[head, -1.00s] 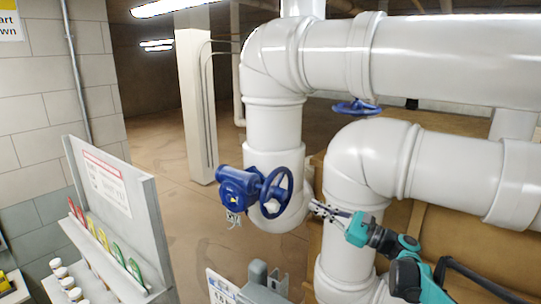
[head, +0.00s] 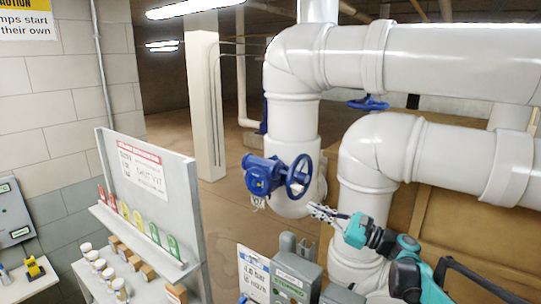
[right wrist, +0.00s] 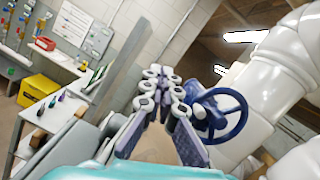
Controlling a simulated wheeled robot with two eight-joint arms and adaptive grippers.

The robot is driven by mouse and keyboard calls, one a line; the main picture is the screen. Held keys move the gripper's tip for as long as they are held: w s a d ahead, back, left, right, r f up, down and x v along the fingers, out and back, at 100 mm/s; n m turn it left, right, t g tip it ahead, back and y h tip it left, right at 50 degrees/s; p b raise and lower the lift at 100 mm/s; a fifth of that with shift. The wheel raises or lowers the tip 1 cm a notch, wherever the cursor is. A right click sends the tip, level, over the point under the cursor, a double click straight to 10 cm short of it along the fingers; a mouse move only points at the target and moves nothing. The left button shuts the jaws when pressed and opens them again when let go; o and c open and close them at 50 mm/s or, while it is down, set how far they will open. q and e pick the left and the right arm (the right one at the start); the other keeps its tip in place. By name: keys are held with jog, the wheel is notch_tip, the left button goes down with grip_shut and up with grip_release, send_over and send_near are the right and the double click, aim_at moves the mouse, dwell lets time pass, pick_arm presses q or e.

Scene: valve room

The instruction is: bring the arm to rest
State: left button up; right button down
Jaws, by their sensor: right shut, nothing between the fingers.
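My right gripper (head: 328,213) is shut and empty, in front of the white pipes at the lower right of the head view. Its teal arm comes in from the lower right. In the right wrist view the shut fingers (right wrist: 163,92) are in the middle, with the blue valve handwheel (right wrist: 218,115) just to their right. In the head view the same handwheel (head: 298,177) on its blue gearbox (head: 263,176) is up and left of the fingertips. The fingers look apart from the wheel. My left gripper is not in view.
White pipes (head: 375,160) stand close behind and beside the right arm. A rack board (head: 150,190) with coloured tags stands at the left. A grey box (head: 293,275) and a gauge sign (head: 253,273) stand below the gripper. Open floor lies behind the rack.

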jog(key=s+a+f+n+g+h+b, duration=0.1)
jog(key=s+a+f+n+h+b, duration=0.15)
jog(key=s+f+b, duration=0.5)
jog(key=s+a+f+n+g+h+b, duration=0.15)
jog(key=s+f+n+h, duration=0.25)
jog(key=f, duration=0.7)
jog(key=s+a+f+n+g+h+b, duration=0.1)
jog(key=s+f+n+h+b, duration=0.2)
jog(key=s+f+b, duration=0.45)
jog(key=s+d+f+n+h+b, duration=0.4)
jog(key=s+d+f+n, duration=0.1)
jog(key=f, duration=0.6)
jog(key=s+d+f+n+h+b, duration=0.4)
jog(key=s+f, duration=0.4)
jog(key=f, duration=0.4)
jog(key=shift+d+f+n+b, duration=0.2)
jog(key=shift+d+n+b, duration=0.35)
jog(key=shift+d+b, duration=0.2)
